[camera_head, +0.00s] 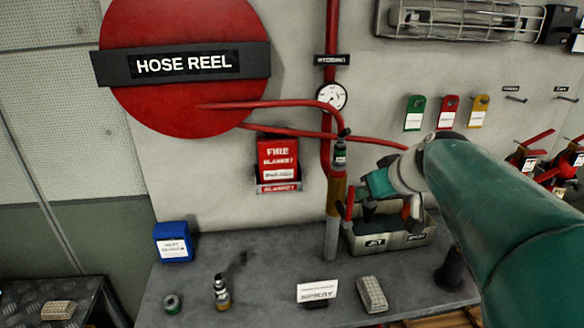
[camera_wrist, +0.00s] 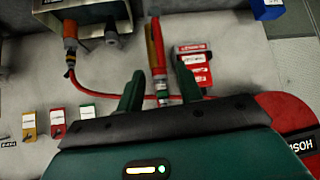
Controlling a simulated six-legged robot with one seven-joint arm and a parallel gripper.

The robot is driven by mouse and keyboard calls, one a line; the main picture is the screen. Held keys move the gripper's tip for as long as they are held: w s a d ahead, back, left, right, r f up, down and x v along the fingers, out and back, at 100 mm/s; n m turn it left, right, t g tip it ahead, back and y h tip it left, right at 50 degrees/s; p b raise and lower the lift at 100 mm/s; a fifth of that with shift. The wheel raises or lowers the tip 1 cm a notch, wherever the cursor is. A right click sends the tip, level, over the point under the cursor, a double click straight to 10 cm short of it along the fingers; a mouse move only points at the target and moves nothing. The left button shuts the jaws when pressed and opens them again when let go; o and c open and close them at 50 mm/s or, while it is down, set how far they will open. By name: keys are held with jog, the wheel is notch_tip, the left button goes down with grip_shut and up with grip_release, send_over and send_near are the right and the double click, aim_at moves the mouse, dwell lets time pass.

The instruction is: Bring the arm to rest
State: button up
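My teal arm (camera_head: 480,190) reaches in from the lower right in the head view and is bent downward at the wrist. My gripper (camera_wrist: 157,78) is open in the wrist view, its two green fingers apart with nothing held between them. A red and orange nozzle (camera_wrist: 156,50) shows in the gap between the fingers, beyond them; I cannot tell how far. In the head view the nozzle (camera_head: 337,195) stands upright left of my wrist, with a dark top and green band. The fingertips are hard to make out in the head view.
A grey tray (camera_head: 420,240) labelled JET holds tools below my wrist. The bench (camera_head: 265,255) carries a blue box (camera_head: 173,242), a bottle (camera_head: 221,293), a SPRAY card (camera_head: 317,291) and a pale block (camera_head: 371,294). A red fire blanket case (camera_head: 278,160) and HOSE REEL (camera_head: 185,100) are on the wall.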

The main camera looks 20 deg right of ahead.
jog(key=s+a+f+g, duration=0.1)
jog(key=s+a+f, duration=0.2)
jog(key=a, duration=0.4)
jog(key=s+a+f+g, duration=0.1)
jog(key=s+a+f, duration=0.2)
jog(key=a, duration=0.5)
jog(key=s+a+f+n+g+y, duration=0.1)
jog(key=s+a+f, duration=0.2)
jog(key=a, duration=0.5)
jog(key=shift+s+a, duration=0.2)
jog(key=shift+s, duration=0.2)
dwell(0.5)
